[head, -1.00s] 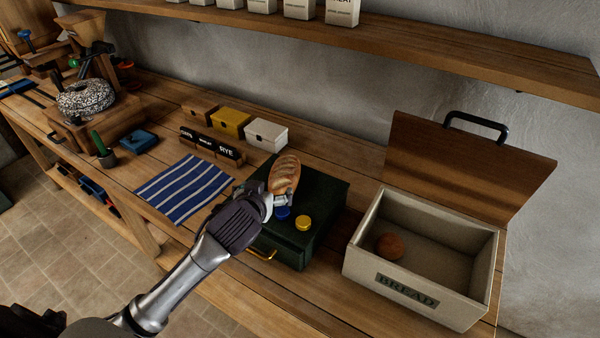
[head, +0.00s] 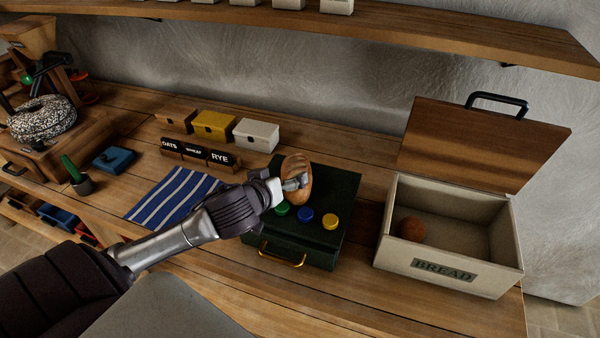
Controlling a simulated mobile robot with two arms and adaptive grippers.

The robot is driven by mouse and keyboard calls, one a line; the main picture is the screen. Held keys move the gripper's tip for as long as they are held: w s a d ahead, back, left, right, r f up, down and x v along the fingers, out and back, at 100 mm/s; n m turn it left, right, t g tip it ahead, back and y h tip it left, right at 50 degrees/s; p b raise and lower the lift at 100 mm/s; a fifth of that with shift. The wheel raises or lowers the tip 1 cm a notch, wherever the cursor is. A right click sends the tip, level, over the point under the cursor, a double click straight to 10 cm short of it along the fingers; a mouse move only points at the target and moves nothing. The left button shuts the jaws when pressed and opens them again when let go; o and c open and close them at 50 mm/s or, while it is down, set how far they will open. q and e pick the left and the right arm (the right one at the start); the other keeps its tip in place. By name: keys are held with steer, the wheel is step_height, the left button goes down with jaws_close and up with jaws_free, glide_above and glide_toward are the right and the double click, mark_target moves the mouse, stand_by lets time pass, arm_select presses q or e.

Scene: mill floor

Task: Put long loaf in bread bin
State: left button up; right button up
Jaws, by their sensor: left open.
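The long loaf (head: 298,166), brown and scored on top, is on the dark green box (head: 342,205) near its back left. My left gripper (head: 296,184) is at the loaf with its jaws open, and its fingers hide part of the loaf. I cannot tell whether they touch it. The cream bread bin (head: 403,259), labelled BREAD, stands to the right with its wooden lid (head: 475,142) raised. A round brown roll (head: 411,229) lies inside it at the left. My right gripper is not in view.
Green (head: 281,209), blue (head: 305,214) and yellow (head: 330,221) knobs sit on the green box. Left of it are a striped cloth (head: 172,196) and small boxes behind OATS, WHEAT and RYE labels. A shelf (head: 400,36) runs above. A narrow gap separates box and bin.

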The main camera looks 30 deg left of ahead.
mark_target(289, 174)
arm_select(q)
steer(key=x, duration=0.2)
steer(key=shift+w+a+f, duration=0.15)
steer(key=shift+w+a, duration=0.05)
steer(key=shift+a, duration=0.05)
steer(key=shift+w+a+f, duration=0.1)
steer(key=shift+w+f, duration=0.15)
steer(key=shift+w, duration=0.1)
steer(key=p+x, duration=0.1)
steer(key=x, duration=0.4)
steer(key=shift+s+f+p, duration=0.2)
steer(key=shift+p, duration=0.2)
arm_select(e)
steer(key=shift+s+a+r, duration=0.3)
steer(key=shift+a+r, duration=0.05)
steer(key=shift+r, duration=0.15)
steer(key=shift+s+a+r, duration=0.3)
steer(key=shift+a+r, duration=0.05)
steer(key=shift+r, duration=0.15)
arm_select(q)
steer(key=shift+s, duration=0.1)
steer(key=shift+c, duration=1)
steer(key=c, duration=1)
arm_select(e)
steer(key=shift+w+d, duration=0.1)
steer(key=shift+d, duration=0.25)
arm_select(q)
steer(key=shift+r, duration=0.2)
